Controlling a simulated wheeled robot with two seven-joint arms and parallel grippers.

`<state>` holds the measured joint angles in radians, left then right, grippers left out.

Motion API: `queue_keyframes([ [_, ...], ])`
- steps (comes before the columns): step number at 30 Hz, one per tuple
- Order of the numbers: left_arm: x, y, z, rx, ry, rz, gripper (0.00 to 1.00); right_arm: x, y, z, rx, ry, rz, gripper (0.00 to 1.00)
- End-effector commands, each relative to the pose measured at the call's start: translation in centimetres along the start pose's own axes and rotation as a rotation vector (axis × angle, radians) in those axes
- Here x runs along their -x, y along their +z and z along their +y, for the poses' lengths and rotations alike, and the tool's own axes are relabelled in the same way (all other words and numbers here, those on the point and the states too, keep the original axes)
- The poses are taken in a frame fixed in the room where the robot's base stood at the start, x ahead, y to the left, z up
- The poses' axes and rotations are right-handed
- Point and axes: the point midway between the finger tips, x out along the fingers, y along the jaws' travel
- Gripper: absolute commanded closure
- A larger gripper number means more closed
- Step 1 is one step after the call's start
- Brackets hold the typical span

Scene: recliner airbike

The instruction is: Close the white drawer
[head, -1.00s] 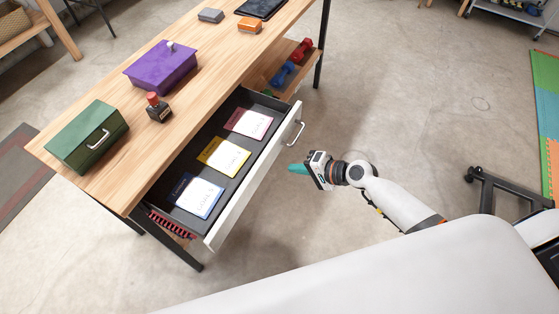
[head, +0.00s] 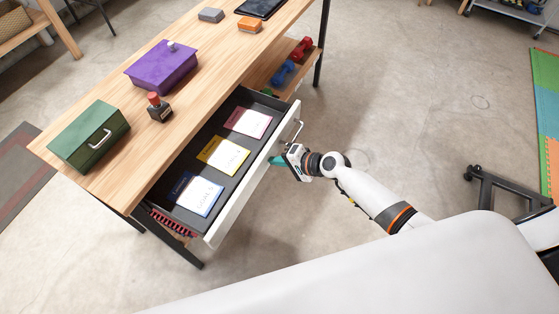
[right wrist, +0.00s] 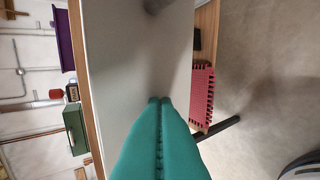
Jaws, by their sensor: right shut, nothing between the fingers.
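The white drawer (head: 231,208) is pulled out from under the wooden table. Inside it lie a blue, a yellow and a pink booklet. Its metal handle (head: 297,130) is on the front panel. My right gripper (head: 274,161) is shut and empty, with its teal fingertips at the drawer front below the handle. In the right wrist view the shut teal fingers (right wrist: 160,102) point at the white front panel (right wrist: 135,60) and look close to or touching it; contact is hard to tell. My left gripper is not in view.
The wooden table (head: 120,175) carries a green box (head: 90,137), a purple box (head: 161,68), a small bottle (head: 158,107) and an orange block (head: 249,24). Dumbbells (head: 284,72) lie on a lower shelf. The floor right of the drawer is clear, with a black metal stand (head: 500,190) farther right.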

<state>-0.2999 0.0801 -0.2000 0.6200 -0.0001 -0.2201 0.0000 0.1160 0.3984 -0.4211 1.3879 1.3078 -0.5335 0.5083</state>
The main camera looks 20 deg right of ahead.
Motion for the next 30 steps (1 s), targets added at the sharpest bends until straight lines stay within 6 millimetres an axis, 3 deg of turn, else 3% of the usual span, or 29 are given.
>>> queue_keyframes([
  [5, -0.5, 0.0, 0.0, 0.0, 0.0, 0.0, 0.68, -2.4, -0.1, 1.4, 0.001, 0.005, 0.002, 1.0],
  [11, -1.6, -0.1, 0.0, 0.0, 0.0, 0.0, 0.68, -6.6, -0.1, 3.8, 0.001, 0.007, 0.001, 1.0],
  [21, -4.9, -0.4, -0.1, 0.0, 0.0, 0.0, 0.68, -14.0, -0.1, 7.7, 0.001, 0.005, 0.001, 1.0],
  [30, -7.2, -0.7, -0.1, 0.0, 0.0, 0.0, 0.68, -17.8, -0.1, 10.1, 0.001, 0.002, 0.001, 1.0],
])
